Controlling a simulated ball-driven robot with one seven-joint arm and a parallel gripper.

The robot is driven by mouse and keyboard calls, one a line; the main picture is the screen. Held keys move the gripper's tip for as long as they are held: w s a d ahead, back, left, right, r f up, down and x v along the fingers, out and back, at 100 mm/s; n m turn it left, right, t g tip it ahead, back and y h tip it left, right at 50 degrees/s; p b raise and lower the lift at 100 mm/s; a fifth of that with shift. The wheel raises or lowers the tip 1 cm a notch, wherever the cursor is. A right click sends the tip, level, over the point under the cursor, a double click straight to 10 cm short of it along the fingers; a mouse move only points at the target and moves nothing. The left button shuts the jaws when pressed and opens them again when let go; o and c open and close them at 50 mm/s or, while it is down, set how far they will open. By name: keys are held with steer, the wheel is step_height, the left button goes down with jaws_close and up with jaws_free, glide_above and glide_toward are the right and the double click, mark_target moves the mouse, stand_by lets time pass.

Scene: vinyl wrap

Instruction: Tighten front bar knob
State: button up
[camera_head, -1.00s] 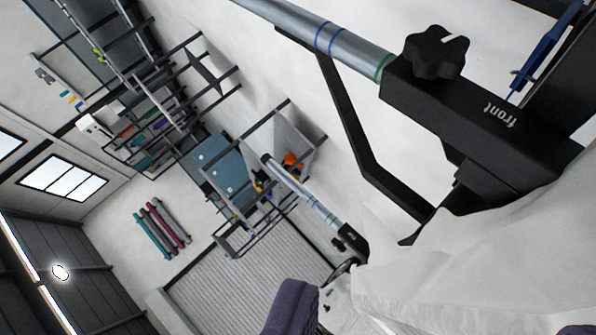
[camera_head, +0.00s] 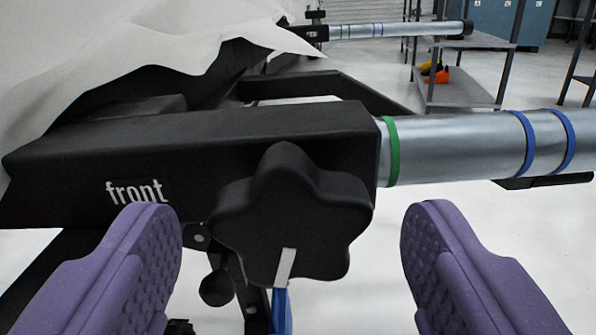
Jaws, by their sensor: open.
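The black star-shaped front bar knob (camera_head: 300,215) sits on the side of the black sleeve labelled "front" (camera_head: 137,192). A white mark on the knob points down. A silver bar (camera_head: 460,150) comes out of the sleeve to the right, with a green band (camera_head: 390,150) at the sleeve's mouth and two blue bands farther out. My gripper (camera_head: 295,250) is open, with one purple ridged finger on each side of the knob. Gaps show between the fingers and the knob in the picture; I cannot tell how far in depth they are from it.
A second silver bar (camera_head: 395,30) lies behind at the top. White sheet material (camera_head: 150,35) drapes over the frame at upper left. A metal shelf (camera_head: 455,92) with an orange item and blue cabinets stand at the back right. A blue strip (camera_head: 282,312) hangs below the knob.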

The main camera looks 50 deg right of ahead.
steer(key=shift+w+d, duration=0.35)
steer(key=shift+d, duration=0.1)
steer(key=c, duration=1)
steer(key=shift+c, duration=0.2)
